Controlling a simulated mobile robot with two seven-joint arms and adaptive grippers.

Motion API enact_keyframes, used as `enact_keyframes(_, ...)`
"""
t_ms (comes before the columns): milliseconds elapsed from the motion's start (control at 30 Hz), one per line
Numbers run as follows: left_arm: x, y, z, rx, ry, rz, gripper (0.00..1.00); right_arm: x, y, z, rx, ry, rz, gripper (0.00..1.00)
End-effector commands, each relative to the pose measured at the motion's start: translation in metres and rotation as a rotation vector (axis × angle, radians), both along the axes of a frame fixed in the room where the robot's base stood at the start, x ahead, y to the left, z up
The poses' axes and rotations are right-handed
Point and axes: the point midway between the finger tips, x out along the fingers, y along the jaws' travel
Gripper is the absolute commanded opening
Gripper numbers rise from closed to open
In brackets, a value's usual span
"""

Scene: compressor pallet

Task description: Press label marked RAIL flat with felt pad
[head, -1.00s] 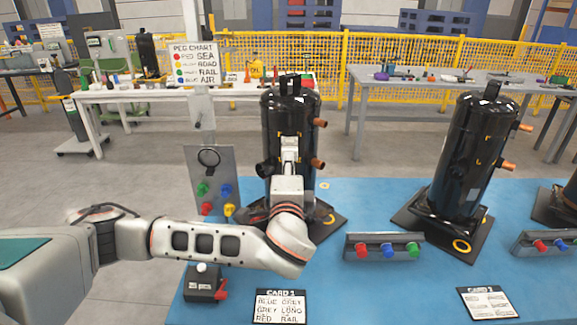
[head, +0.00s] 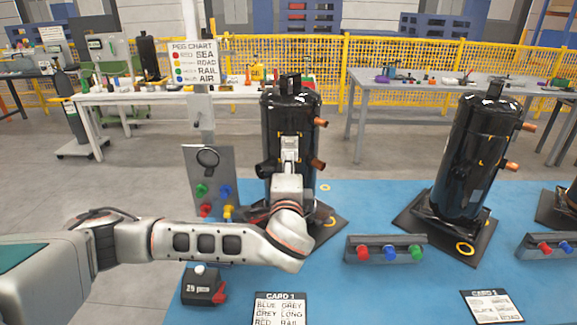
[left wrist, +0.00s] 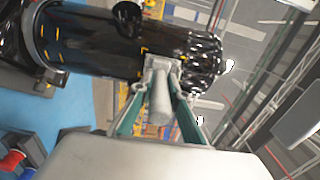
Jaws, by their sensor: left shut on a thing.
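My left gripper (head: 288,172) is in front of the black compressor (head: 291,107) on the blue mat. In the left wrist view the left gripper (left wrist: 158,112) has its green-lined fingers on both sides of a pale round handle (left wrist: 160,98). The handle ends in a squarish pale pad (left wrist: 163,64), which is at the compressor's dark side wall (left wrist: 95,45). Whether the pad touches the wall I cannot tell. Small yellow corner marks show beside the pad. No label marked RAIL can be read on the compressor; the pad and gripper cover part of that face. My right gripper is not in view.
A grey panel with coloured pegs (head: 209,172) stands left of the compressor, below the peg chart (head: 194,63). A small dark box with a red part (head: 203,287) and a card (head: 280,309) lie in front. A peg rail (head: 386,249) and another compressor (head: 476,155) stand right.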

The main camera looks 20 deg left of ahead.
Motion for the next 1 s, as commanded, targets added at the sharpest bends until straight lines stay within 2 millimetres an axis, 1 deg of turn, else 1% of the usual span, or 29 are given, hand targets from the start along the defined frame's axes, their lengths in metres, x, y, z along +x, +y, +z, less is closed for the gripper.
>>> enact_keyframes(1000,0.0087,0.0026,0.0008,0.000,-0.002,0.001,0.00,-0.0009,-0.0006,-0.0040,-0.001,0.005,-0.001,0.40)
